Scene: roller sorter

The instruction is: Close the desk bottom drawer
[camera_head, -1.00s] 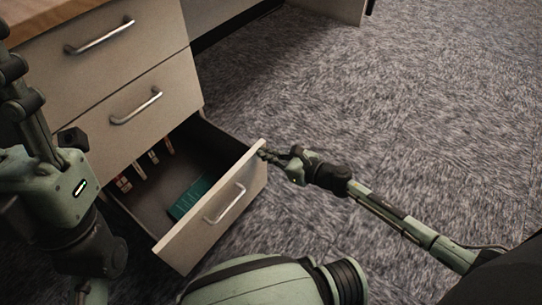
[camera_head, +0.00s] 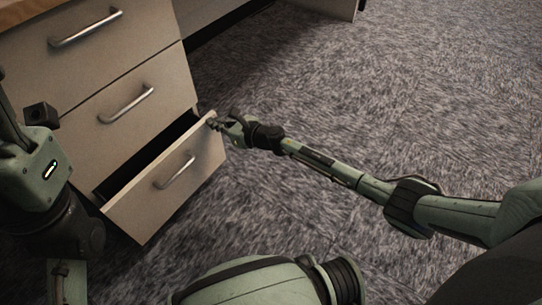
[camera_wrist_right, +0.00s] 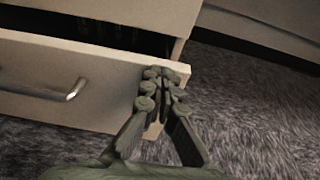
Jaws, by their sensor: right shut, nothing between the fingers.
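The bottom drawer (camera_head: 140,205) of the desk is partly open, with a narrow dark gap behind the top of its front. Its metal handle (camera_head: 176,171) is free. My right gripper (camera_head: 214,122) is shut and empty, with its fingertips at the upper right corner of the drawer front. In the right wrist view the shut fingers (camera_wrist_right: 162,78) overlap the right end of the drawer front (camera_wrist_right: 100,80), seemingly touching it. The handle (camera_wrist_right: 62,93) shows left of them. The drawer's contents are hidden in the head view. My left gripper's fingers are not clearly visible.
Two upper drawers, the top one (camera_head: 105,60) and the middle one (camera_head: 150,72), are shut above. My left arm (camera_head: 40,170) is close to the desk's left side. Carpet (camera_head: 380,80) to the right and in front is clear.

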